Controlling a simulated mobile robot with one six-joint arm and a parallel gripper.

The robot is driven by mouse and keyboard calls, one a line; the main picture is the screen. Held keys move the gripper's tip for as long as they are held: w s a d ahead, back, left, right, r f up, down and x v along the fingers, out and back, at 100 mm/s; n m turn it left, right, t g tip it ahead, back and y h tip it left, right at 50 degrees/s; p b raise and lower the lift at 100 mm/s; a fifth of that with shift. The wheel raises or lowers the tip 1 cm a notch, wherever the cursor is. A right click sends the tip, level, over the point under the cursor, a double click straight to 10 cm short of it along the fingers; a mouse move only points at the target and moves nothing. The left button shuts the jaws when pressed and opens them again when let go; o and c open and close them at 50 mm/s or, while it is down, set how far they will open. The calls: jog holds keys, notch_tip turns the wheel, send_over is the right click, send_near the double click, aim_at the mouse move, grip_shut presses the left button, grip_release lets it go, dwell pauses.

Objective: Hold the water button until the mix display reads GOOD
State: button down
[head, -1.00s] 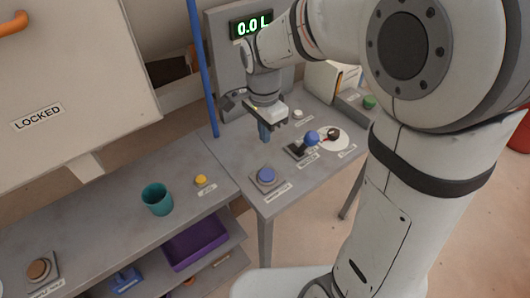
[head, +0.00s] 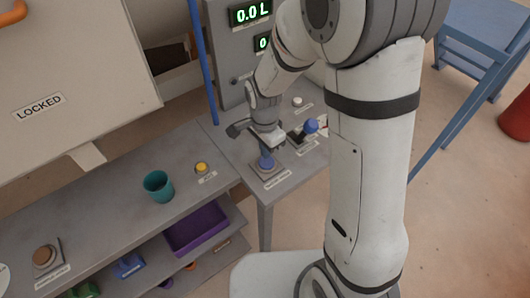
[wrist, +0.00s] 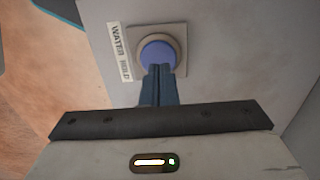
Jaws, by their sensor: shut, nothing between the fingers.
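The water button (wrist: 158,49) is a round blue cap in a pale ring on a square plate. Its label (wrist: 119,52) reads WATER HOLD in the wrist view. My gripper (wrist: 160,70) is shut and empty, its fingertips overlapping the button's near edge in that view. In the head view my gripper (head: 266,154) points down over the button at the table's front corner. I cannot tell whether the tips touch or press the cap. A green display (head: 250,12) reads 0.0 L. A second display (head: 263,43) below it is partly hidden by my arm and shows a 0.
A lever with a blue knob (head: 311,125) stands right of my gripper, with a white button (head: 297,101) behind. A blue pole (head: 204,60) rises at the left. A teal cup (head: 158,186) and yellow button (head: 201,168) are on the left bench.

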aim_at(267, 163)
jog(key=shift+f, duration=1.2)
